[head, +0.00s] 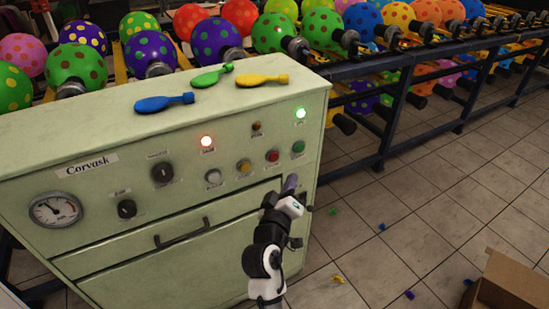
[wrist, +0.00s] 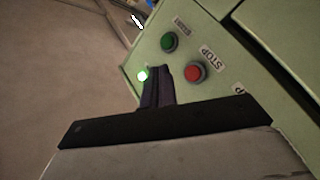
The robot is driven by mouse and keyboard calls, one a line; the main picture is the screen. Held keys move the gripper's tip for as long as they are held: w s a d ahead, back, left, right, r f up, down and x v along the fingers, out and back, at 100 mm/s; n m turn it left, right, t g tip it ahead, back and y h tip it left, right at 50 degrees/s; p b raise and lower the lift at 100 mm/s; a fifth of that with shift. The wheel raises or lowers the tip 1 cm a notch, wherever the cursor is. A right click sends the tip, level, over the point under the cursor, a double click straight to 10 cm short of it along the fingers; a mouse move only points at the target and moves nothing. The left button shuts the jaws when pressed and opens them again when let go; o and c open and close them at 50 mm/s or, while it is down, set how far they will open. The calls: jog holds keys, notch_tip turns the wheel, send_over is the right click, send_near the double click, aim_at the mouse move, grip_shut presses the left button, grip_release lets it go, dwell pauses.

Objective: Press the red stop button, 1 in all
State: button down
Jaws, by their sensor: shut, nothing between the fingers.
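The red stop button (head: 272,156) is on the front of the pale green cabinet (head: 100,215), between a yellow and a green button. In the wrist view the red button (wrist: 196,72) shows beside a "STOP" label. My gripper (head: 291,183) is shut and empty, in front of the cabinet's right end, below and slightly right of the red button in the head view. In the wrist view my gripper's fingertips (wrist: 158,70) appear left of the red button, beside it and not covering it. I see no contact with the button.
A green button (head: 298,147), a yellow button (head: 243,166) and a white button (head: 213,177) are close by. A red lamp (head: 207,141) and a green lamp (head: 300,113) are lit. Balloons lie on top, and a carton (head: 515,282) stands at lower right. The tiled floor is mostly clear.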

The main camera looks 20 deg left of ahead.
aim_at(279, 156)
jog(key=w+a, duration=0.3)
jog(key=a, duration=0.1)
jog(key=shift+w+a+b, duration=0.3)
jog(key=shift+w+a, duration=0.05)
jog(key=shift+a, duration=0.05)
jog(key=shift+w+a, duration=0.1)
dwell(1.8)
jog(key=shift+w+a, duration=0.2)
jog(key=shift+a, duration=0.05)
jog(key=shift+w+a, duration=0.3)
jog(key=shift+a, duration=0.1)
dwell(0.8)
jog(key=shift+d, duration=0.1)
jog(key=shift+s+d, duration=0.6)
jog(key=shift+d, duration=0.05)
jog(key=s+d, duration=0.1)
jog(key=d, duration=0.1)
jog(key=s+d, duration=0.2)
dwell(0.6)
